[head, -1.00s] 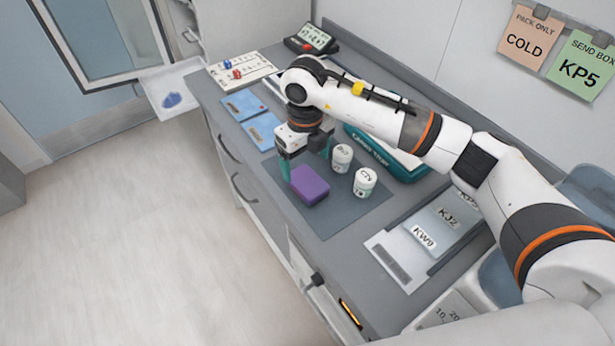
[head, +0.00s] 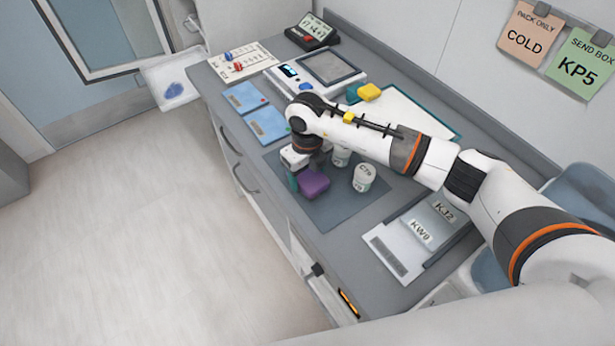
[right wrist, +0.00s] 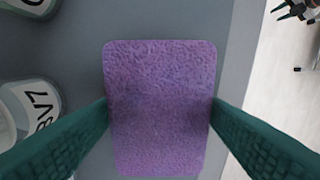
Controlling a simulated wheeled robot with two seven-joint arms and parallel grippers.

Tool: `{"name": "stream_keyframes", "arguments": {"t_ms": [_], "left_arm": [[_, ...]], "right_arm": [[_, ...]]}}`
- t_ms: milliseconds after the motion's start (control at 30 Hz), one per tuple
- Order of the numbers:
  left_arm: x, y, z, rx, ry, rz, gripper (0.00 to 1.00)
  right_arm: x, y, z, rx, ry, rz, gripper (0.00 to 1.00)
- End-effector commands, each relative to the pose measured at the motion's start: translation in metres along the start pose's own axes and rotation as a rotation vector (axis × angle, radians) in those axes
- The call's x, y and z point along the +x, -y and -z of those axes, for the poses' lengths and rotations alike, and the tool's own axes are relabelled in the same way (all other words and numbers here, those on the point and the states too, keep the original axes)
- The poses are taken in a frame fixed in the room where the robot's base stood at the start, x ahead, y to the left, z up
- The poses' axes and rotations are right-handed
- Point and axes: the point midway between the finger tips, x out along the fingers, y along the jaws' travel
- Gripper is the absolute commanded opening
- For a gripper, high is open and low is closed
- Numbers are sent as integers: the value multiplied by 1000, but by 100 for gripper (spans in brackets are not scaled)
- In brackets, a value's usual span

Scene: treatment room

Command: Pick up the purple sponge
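The purple sponge (head: 315,183) lies on a dark grey mat (head: 337,212) on the counter. It fills the middle of the right wrist view (right wrist: 160,80) as a rounded block. My right gripper (right wrist: 160,108) is down at the sponge, with one teal finger along each long side. In the right wrist view both fingertips sit flush against its edges with no visible gap. It looks shut on the sponge, which appears to be resting on the mat. In the head view the gripper partly covers the sponge. My left gripper is not in view.
White labelled jars stand close beside the sponge, one (head: 364,177) to its right and another (head: 341,157) behind it. Blue packets (head: 266,124) lie behind the mat. A grey device with a screen (head: 330,68) and a yellow block (head: 369,91) are farther back. Labelled packs (head: 422,231) lie right.

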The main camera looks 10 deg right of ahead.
Motion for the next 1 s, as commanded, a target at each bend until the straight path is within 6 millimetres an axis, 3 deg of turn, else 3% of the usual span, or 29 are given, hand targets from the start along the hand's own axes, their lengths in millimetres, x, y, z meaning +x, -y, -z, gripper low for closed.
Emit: {"name": "stream_keyframes", "arguments": {"t_ms": [33, 167, 567, 1000], "left_arm": [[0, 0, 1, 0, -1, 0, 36], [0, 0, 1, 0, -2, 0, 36], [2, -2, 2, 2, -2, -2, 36], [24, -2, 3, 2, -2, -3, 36]], "right_arm": [[0, 0, 0, 0, 0, 0, 58], [0, 0, 0, 0, 0, 0, 37], [-5, -1, 1, 0, -2, -1, 37], [-83, 0, 1, -1, -3, -2, 37]]}}
